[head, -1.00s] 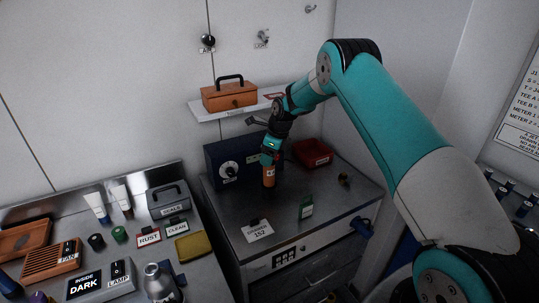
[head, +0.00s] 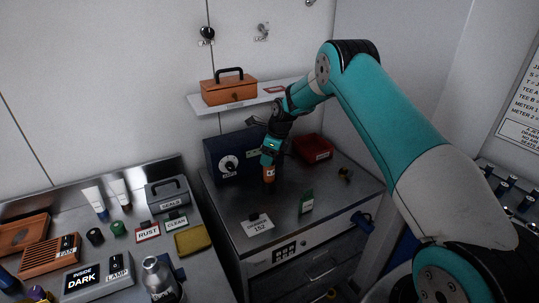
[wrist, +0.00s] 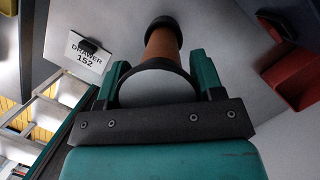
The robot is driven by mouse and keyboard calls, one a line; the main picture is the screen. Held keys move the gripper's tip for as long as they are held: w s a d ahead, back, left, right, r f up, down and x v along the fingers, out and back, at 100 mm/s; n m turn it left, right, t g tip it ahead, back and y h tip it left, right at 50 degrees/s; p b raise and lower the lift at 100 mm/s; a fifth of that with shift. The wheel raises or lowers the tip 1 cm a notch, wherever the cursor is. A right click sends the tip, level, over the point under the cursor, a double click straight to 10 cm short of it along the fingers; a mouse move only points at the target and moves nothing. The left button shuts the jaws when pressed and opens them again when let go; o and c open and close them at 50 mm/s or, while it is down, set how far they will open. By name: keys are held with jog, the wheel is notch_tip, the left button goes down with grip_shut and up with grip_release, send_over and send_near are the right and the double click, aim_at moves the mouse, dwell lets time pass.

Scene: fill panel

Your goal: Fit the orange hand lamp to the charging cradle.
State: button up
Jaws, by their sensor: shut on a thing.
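The orange hand lamp (head: 269,173) stands roughly upright below my gripper (head: 270,158), over the top of the grey drawer cabinet. In the wrist view my gripper (wrist: 158,88) is shut on the lamp's near end, with a finger on each side of its pale round face. The lamp's orange body (wrist: 162,45) runs away from me to a dark far end. I cannot tell whether that end touches the cabinet top. I cannot make out the charging cradle for certain in either view.
A blue box with a dial (head: 229,166) stands behind and left of the lamp. A red bin (head: 314,149) is to its right. A green-and-white card (head: 306,201) and the Drawer 152 sign (head: 258,226) are in front. An orange toolbox (head: 229,91) sits on the shelf above.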

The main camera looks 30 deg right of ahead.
jog(key=shift+f+b, duration=0.7)
jog(key=shift+f, duration=0.45)
jog(key=o, duration=1.2)
jog(key=b+v, duration=0.4)
jog(key=v, duration=1.3)
jog(key=shift+r, duration=0.2)
jog(key=shift+s+d, duration=0.1)
jog(key=s+a+r+n+y+b, duration=0.1)
jog(key=s+a+r+n, duration=0.2)
jog(key=s+a+n, duration=0.5)
jog(key=s+a+r+n+b, duration=0.1)
jog(key=s+a+r+n, duration=0.1)
jog(key=s+a+n, duration=0.6)
jog(key=s+a+f+n, duration=0.1)
jog(key=s+a+n, duration=0.2)
jog(key=s+n, duration=0.3)
jog(key=s+a+f+n+g, duration=0.1)
jog(key=s+a+n, duration=0.2)
jog(key=s+n, duration=0.3)
jog(key=s+a+f+n+g+y, duration=0.1)
jog(key=s+a+n, duration=0.2)
jog(key=s, duration=0.9)
jog(key=n, duration=0.3)
jog(key=shift+f+b, duration=0.25)
jog(key=shift+b, duration=0.15)
